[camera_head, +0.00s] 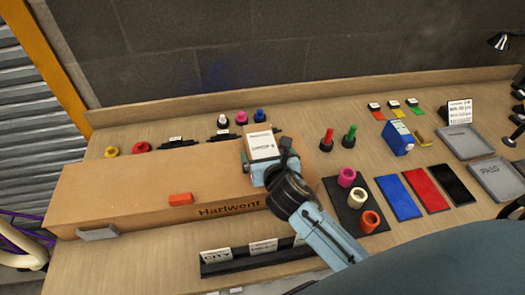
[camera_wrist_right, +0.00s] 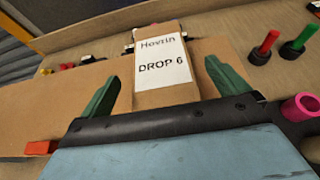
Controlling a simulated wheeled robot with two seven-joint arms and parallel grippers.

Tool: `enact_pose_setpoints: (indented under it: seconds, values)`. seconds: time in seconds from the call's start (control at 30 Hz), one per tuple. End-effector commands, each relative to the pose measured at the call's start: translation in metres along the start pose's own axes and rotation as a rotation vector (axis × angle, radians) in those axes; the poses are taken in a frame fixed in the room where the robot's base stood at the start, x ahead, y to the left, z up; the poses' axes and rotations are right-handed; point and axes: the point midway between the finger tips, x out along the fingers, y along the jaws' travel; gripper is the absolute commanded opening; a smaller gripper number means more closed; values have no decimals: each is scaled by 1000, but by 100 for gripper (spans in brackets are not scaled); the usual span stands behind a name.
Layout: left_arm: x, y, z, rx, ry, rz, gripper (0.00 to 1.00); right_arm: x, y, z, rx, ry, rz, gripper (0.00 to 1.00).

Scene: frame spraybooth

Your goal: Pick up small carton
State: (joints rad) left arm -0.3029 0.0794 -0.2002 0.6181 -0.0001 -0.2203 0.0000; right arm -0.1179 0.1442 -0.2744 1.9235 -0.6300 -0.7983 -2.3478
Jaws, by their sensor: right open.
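The small carton (camera_head: 257,131) is a brown box with a white label on top. It appears to rest on the large brown carton marked Harlwont (camera_head: 120,190), near its right end. In the right wrist view the small carton (camera_wrist_right: 150,97) bears a label reading "DROP 6". My right gripper (camera_head: 268,168) is open at the near end of the small carton. Its two green fingers stand on either side of the box in the wrist view (camera_wrist_right: 162,80), with a gap on each side. The gripper hides the carton's near end in the head view. My left gripper does not show.
An orange block (camera_head: 180,199) lies on the large carton. Red (camera_head: 327,139) and green (camera_head: 349,139) pegs stand right of it, near a dark board (camera_head: 358,206) with coloured rings. Blue, red and black panels and grey trays (camera_head: 465,142) lie farther right. A black label rack (camera_head: 225,265) lies in front.

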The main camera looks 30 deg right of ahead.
Motion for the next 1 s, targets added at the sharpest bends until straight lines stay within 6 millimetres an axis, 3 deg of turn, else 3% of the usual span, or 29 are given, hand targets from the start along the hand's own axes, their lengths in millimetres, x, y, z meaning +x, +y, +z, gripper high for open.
enact_pose_setpoints:
  seconds: [0.2,0.53,1.0]
  values:
    - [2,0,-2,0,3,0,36,29,0,-2,2,1,0,100]
    - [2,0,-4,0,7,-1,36,34,0,-3,1,1,1,99]
    - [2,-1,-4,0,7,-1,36,34,0,-1,0,-3,2,40]
